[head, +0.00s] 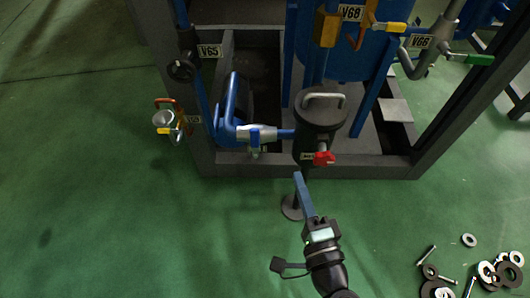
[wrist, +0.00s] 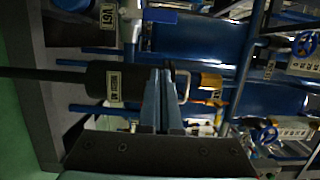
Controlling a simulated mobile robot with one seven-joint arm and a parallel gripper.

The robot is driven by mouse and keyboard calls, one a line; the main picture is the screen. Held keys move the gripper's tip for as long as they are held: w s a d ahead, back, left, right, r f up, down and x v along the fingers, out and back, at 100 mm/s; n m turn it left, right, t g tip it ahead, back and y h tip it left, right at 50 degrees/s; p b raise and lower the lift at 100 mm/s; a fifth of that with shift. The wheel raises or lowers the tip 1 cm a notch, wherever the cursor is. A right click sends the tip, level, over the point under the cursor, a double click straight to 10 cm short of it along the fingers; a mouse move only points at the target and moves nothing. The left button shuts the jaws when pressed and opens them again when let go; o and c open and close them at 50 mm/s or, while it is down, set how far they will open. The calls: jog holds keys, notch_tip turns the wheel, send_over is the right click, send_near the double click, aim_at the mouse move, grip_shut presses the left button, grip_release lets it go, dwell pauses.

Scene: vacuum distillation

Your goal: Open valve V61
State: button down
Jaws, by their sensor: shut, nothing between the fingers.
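The tag V61 (wrist: 107,14) is readable at the top left of the wrist view. Beside it is a silver valve body (wrist: 130,22) with a blue lever (wrist: 160,15) at the picture's top edge. In the head view, a silver and blue valve (head: 256,134) sits on the blue pipe left of a dark cylinder; its small tag is too small to read. My gripper (head: 300,178) is shut and empty, with its long blue fingers pointing up at the cylinder's lower part. The fingers also show in the wrist view (wrist: 163,75), in front of the cylinder. The valve is left of them in the head view.
The dark cylinder (head: 320,120) has a metal loop handle on top and a red knob (head: 323,158) low down. A dark frame (head: 310,170) surrounds the rig. Valves tagged V65, V68 and V66 stand around. Loose rings (head: 490,272) lie at bottom right; the green floor at left is clear.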

aim_at(255, 144)
jog(key=shift+f, duration=0.1)
dwell(0.3)
jog(key=w+a+b, duration=0.1)
jog(key=w+a, duration=0.5)
jog(key=w, duration=0.3)
jog(key=shift+w+a, duration=0.2)
jog(key=shift+w, duration=0.05)
